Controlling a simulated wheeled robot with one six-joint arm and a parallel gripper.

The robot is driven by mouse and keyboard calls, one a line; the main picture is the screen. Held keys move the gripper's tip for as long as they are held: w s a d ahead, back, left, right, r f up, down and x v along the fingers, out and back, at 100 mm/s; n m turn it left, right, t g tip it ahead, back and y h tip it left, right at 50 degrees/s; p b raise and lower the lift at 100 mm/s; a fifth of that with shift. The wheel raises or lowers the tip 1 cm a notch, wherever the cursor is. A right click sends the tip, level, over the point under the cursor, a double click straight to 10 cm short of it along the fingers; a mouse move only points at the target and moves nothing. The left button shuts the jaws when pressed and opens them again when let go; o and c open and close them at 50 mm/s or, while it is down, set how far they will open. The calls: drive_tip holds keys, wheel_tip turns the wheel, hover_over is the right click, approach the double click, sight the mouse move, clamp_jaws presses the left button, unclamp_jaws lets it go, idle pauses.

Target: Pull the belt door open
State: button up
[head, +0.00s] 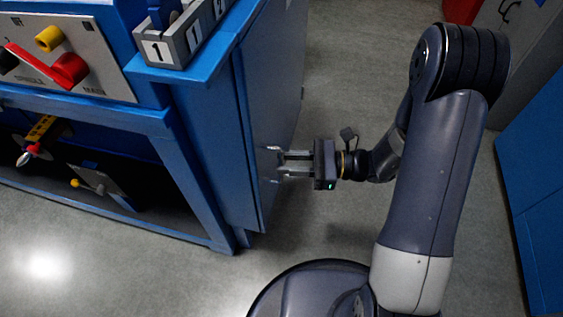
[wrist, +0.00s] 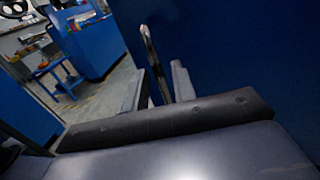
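The belt door is the tall blue panel (head: 272,85) on the right side of the blue cabinet in the head view. It fills the right of the wrist view as a dark blue surface (wrist: 235,45). A metal bar handle (wrist: 152,55) stands out from it. My gripper (head: 281,164) is at the door's handle, pointing left at the panel. In the wrist view my gripper's fingers (wrist: 158,88) are apart, with the bar between them. I cannot tell whether either finger touches the bar. The handle is mostly hidden by the fingers in the head view.
The cabinet's front (head: 75,50) carries red and yellow knobs, with an open dark bay below. A grey numbered box (head: 172,42) sits on its top ledge. Grey floor (head: 330,85) is clear beside the door. Another blue panel (head: 540,190) stands at the far right.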

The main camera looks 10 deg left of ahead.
drive_tip(key=shift+s+a, duration=0.1)
drive_tip(key=shift+a, duration=0.9)
drive_tip(key=shift+c, duration=0.5)
clamp_jaws()
